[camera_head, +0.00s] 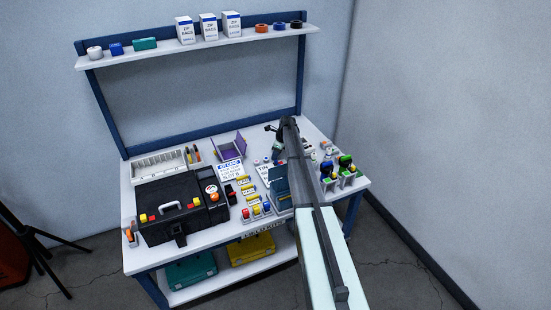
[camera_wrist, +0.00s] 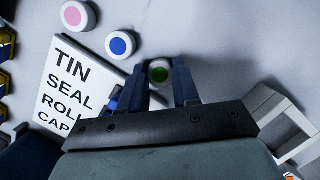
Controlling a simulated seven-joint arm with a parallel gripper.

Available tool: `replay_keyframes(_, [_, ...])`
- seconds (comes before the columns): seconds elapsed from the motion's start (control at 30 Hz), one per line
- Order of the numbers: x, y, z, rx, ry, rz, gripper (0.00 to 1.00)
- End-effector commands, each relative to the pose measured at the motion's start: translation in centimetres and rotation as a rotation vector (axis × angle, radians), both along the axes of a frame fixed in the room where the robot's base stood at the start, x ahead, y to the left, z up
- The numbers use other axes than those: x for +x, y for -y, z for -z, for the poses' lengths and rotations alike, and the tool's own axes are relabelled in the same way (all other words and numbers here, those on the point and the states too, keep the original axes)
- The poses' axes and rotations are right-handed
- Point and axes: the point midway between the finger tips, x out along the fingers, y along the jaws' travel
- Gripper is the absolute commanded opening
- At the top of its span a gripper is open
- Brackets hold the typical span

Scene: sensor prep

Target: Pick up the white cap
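My gripper (camera_wrist: 161,68) points down at the worktop in the wrist view, its two dark fingers apart. A small round white-rimmed cap with a green centre (camera_wrist: 158,73) shows between the fingers, its edges partly hidden by them. I cannot tell whether the fingers touch it. Two similar caps lie to the upper left, one white with a blue centre (camera_wrist: 120,44) and one white with a pink centre (camera_wrist: 78,16). No cap that is plain white shows clearly. In the head view my gripper (camera_head: 283,130) is over the back of the bench, and my arm hides much below it.
A card reading "TIN SEAL ROLL CAP" (camera_wrist: 70,85) lies left of my gripper. A white frame-like holder (camera_wrist: 282,118) stands close on the right. The bench (camera_head: 207,240) also holds a black case (camera_head: 165,222) and bottles (camera_head: 346,166). Bare worktop lies beyond the fingers.

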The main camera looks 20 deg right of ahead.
Motion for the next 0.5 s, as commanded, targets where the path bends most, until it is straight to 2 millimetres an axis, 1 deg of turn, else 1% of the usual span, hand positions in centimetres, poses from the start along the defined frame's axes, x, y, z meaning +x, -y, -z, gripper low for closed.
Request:
replay_keyframes(0.03, [-0.01, 0.01, -0.01, 0.0, 0.0, 0.0, 0.24])
replay_keyframes(0.2, [-0.02, 0.02, -0.02, 0.0, 0.0, 0.0, 0.08])
replay_keyframes(0.27, [-0.02, 0.02, -0.02, 0.0, 0.0, 0.0, 0.03])
replay_keyframes(0.5, [-0.02, 0.02, -0.16, 0.0, 0.0, 0.0, 0.03])
